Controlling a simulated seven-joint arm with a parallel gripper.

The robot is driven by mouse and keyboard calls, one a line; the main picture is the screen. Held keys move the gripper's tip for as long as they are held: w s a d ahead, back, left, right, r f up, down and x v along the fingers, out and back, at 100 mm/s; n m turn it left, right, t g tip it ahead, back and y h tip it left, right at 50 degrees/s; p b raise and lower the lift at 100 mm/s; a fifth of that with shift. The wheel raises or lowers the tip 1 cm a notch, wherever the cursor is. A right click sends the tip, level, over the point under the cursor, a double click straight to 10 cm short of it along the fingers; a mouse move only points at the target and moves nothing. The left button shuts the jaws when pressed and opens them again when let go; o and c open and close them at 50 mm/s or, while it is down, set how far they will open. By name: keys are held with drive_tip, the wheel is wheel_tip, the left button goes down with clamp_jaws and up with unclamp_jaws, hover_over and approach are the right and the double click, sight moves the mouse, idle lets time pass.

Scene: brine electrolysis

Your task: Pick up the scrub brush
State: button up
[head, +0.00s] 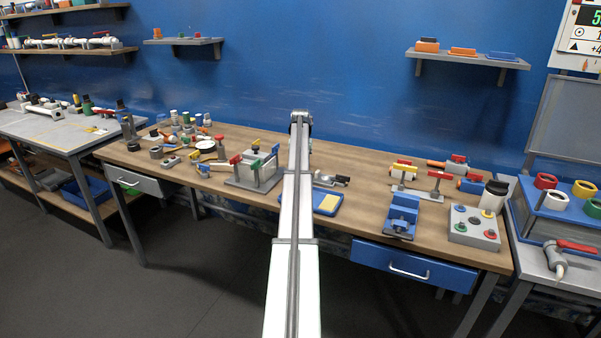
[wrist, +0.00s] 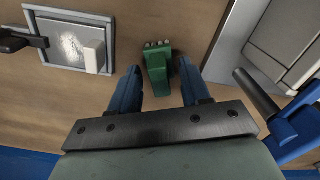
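In the wrist view, a green block-like thing with a row of small pale tufts at its top end, which looks like the scrub brush (wrist: 156,68), lies on the wooden surface. My gripper (wrist: 160,72) is open, with one blue finger to the left of the brush and one to the right. Bare wood shows between each finger and the brush, and no contact is visible. I cannot tell the height of the fingertips above it. In the head view I cannot make out the brush; my arm covers the middle of the bench.
In the wrist view, a grey-framed tray (wrist: 52,12) lies at upper left, with a dark handle beside it. A grey box (wrist: 286,45) and a blue fixture (wrist: 300,128) stand close on the right. In the head view, the wooden bench (head: 345,160) carries many tools and clamps.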

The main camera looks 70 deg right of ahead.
clamp_jaws()
drive_tip(key=shift+r, duration=0.1)
idle(0.3)
wheel_tip(320, 180, up, 10)
drive_tip(key=shift+f, duration=0.1)
idle(0.5)
